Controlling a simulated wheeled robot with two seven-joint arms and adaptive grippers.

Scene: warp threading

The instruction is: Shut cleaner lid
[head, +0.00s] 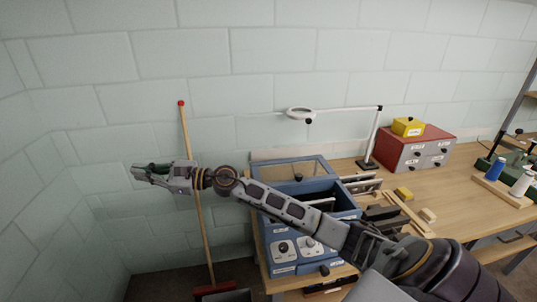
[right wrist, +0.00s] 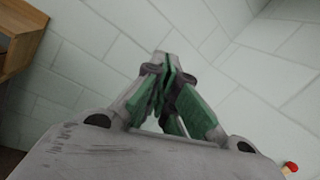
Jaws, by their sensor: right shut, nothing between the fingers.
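The cleaner is a blue box (head: 283,262) at the left end of the bench, with white dials on its front. Its lid (head: 267,173), a blue frame around a clear pane with a dark knob, stands raised at the back. The box's inside shows partly below the lid. My right arm crosses in front of the box and hides much of it. My right gripper (head: 136,171) is out to the left of the cleaner, apart from it, before the wall. Its green-padded fingers are shut and empty in the right wrist view (right wrist: 168,75). My left gripper is not in view.
A wooden-handled broom (head: 185,130) leans on the wall near my right gripper. Loose dark and wooden pieces lie beside the cleaner.

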